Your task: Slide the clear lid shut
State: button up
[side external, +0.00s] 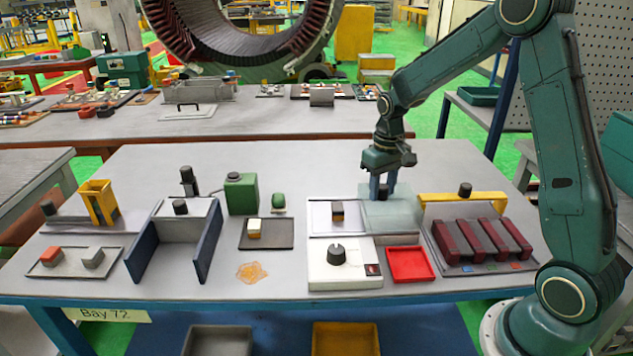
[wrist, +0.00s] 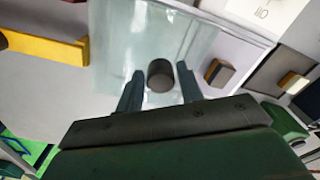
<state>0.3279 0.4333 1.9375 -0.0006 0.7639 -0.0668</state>
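The clear lid (side external: 403,214) is a pale glassy sheet at the right end of a shallow light tray (side external: 318,229). A small dark and tan block (side external: 337,211) sits uncovered in the tray's left part. The lid also shows in the wrist view (wrist: 125,45), with a dark round knob (wrist: 160,76) on it. My gripper (side external: 382,192) points down over the lid. In the wrist view its two fingers (wrist: 160,70) stand either side of the knob, with a visible gap on each side. In the side view the knob is hidden behind the fingers.
A yellow bar with a black knob (side external: 463,199) stands close right of the lid, behind dark red bars (side external: 481,241). In front are a white box with a black dial (side external: 337,253) and a red tray (side external: 409,265). A green container (side external: 241,193) stands to the left.

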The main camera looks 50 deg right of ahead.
jog(key=shift+s+f, duration=0.2)
jog(key=shift+f, duration=0.05)
jog(key=shift+c, duration=0.8)
jog(key=shift+w+a, duration=4.35)
jog(key=shift+a, duration=0.15)
jog(key=o, duration=0.7)
jog(key=shift+d, duration=0.1)
jog(key=shift+w+r, duration=0.1)
jog(key=shift+r, duration=0.05)
